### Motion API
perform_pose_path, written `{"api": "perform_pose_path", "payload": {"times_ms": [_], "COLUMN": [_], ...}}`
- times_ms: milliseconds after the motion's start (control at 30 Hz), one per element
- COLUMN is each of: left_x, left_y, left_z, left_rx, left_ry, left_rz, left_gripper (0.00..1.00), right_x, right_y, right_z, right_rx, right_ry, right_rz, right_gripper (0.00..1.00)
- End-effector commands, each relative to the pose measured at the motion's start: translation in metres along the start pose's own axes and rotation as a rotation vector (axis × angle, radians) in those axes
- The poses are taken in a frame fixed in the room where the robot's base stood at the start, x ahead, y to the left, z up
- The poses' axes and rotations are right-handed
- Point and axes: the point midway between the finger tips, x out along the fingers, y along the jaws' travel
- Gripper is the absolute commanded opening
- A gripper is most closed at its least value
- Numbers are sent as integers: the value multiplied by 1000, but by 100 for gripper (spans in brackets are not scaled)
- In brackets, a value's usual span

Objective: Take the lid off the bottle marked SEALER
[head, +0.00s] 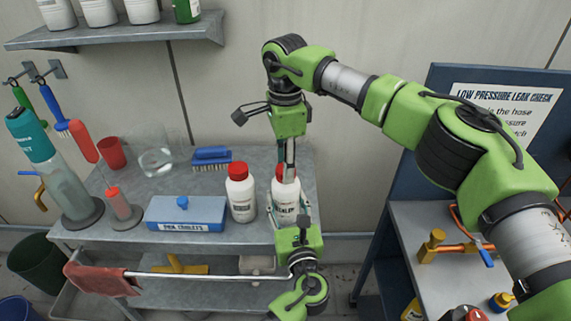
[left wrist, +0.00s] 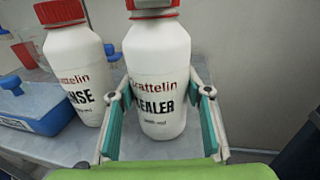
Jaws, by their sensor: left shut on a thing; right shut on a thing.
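The white SEALER bottle (head: 285,205) with a red lid (head: 287,173) stands upright at the right part of the grey table top (head: 165,188). Its label also shows in the left wrist view (left wrist: 157,75), with the first letter hard to see. My left gripper (head: 291,216) is shut on the bottle's body from the front, one finger on each side; its fingers show in the left wrist view (left wrist: 160,125). My right gripper (head: 288,160) comes down from above and is shut on the red lid, which sits at the bottle's neck. The fingertips partly hide the lid.
A similar white bottle with a red lid (head: 240,195) stands close on the left. Left of it are a blue box (head: 186,213), a blue brush (head: 211,158), a glass beaker (head: 156,160) and a red cup (head: 111,153). A wall shelf (head: 120,36) hangs above.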

Motion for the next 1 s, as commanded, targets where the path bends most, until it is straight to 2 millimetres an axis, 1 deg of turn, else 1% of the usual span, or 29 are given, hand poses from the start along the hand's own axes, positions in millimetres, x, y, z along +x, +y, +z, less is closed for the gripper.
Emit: {"api": "perform_pose_path", "payload": {"times_ms": [100, 400, 600, 733, 1000], "left_x": [0, 0, 0, 0, 0], "left_y": [0, 0, 0, 0, 0], "left_z": [-1, -1, -1, -1, -1], "left_rx": [0, 0, 0, 0, 0], "left_ry": [2, 2, 2, 2, 2], "left_rz": [-1, 0, 0, 0, 0], "left_gripper": [0, 0, 0, 0, 0], "right_x": [0, -1, -1, -1, -1], "right_y": [0, 0, 0, 0, 0], "right_z": [0, 0, 0, 0, 0], "right_rx": [-235, -844, -1200, -1325, -1319], "right_ry": [0, 0, -1, -1, -1], "right_rz": [0, -1, -1, -1, -1], "right_gripper": [6, 6, 6, 6, 6]}}
